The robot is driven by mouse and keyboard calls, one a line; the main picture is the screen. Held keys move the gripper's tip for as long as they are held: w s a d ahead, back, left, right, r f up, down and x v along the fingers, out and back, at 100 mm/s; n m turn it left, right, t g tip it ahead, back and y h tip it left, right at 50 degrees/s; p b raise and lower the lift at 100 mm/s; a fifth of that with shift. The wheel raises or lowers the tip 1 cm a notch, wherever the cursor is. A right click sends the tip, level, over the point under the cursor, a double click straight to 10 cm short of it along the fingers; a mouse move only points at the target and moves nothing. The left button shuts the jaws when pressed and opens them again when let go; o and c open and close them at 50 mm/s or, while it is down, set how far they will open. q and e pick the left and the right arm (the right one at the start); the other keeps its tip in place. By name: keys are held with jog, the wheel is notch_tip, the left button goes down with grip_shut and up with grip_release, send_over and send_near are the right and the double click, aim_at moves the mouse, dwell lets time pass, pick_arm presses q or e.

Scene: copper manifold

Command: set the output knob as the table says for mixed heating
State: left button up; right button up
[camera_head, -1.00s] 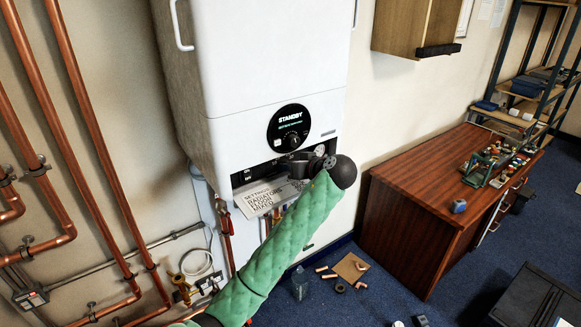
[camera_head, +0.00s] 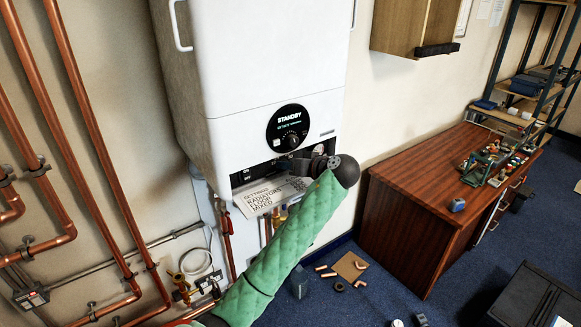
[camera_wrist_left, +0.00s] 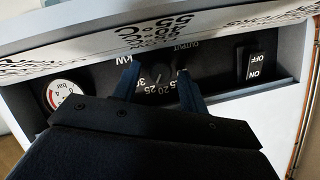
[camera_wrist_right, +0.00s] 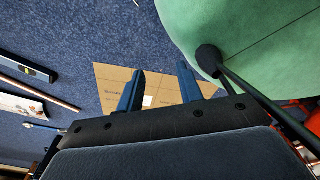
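The output knob (camera_wrist_left: 159,79) is dark, on a dial with kW numbers around 15 to 30, in the left wrist view. My left gripper (camera_wrist_left: 160,86) is open, with one finger on each side of the knob; I cannot tell whether they touch it. In the head view my left gripper (camera_head: 303,165) is at the boiler's control recess and hides the knob. The settings card (camera_head: 262,197) sticks out below, with rows for radiators, floor and mixed; its values are too small to read. My right gripper (camera_wrist_right: 160,90) is open and empty above the floor.
The white boiler (camera_head: 265,60) shows STANDBY on its round display (camera_head: 289,128). An on/off switch (camera_wrist_left: 257,66) and a pressure gauge (camera_wrist_left: 65,95) flank the knob. Copper pipes (camera_head: 90,140) run at left. A cardboard sheet (camera_wrist_right: 110,88) lies on the blue floor.

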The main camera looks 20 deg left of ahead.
pick_arm(q)
jog(key=shift+f, duration=0.1)
jog(key=shift+s+d, duration=0.15)
jog(key=shift+d, duration=0.05)
jog(key=b+v, duration=0.3)
jog(key=v, duration=0.3)
jog(key=shift+d+b, duration=0.2)
jog(key=shift+b, duration=0.15)
jog(key=shift+s+d+r, duration=0.25)
jog(key=shift+d+r, duration=0.1)
jog(key=shift+d, duration=0.1)
pick_arm(e)
jog(key=w+a+r, duration=0.1)
jog(key=w, duration=0.8)
jog(key=shift+a+r+t, duration=0.2)
jog(key=shift+a+t, duration=0.1)
jog(key=shift+s, duration=0.1)
